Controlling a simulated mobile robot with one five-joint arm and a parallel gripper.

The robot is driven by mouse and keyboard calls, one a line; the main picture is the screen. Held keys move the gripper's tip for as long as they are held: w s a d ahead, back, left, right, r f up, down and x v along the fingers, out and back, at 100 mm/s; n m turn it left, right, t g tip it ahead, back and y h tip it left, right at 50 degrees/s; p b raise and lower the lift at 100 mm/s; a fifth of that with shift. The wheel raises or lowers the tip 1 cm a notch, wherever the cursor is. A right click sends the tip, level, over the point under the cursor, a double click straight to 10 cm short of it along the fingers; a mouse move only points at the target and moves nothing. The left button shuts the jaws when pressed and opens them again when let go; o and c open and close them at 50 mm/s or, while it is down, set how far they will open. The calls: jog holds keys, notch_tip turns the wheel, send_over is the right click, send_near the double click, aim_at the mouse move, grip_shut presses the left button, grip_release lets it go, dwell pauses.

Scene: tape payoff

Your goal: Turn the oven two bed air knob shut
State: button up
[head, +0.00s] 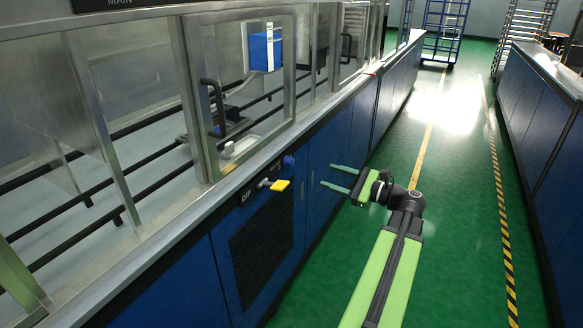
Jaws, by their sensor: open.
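A round blue knob (289,161) sits on the same front, slightly above and right of the yellow handle. No readable label names either one as the oven two bed air knob. My gripper (327,175) is open and empty, to the right of both, with its two greenish fingers pointing left toward the cabinet. A gap shows between the fingertips and both controls in the picture; its true depth is hard to tell.
A dark vent grille (262,238) lies below the yellow handle. Above the counter is a glazed metal enclosure with a black door handle (214,105) and a blue-and-white box (265,50). The green aisle floor (450,200) is clear. Blue cabinets (540,120) line the right side.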

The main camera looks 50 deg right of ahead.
aim_at(292, 163)
jog(key=x, duration=1.3)
jog(key=shift+w+d, duration=0.15)
jog(key=shift+w, duration=0.3)
jog(key=shift+c, duration=0.2)
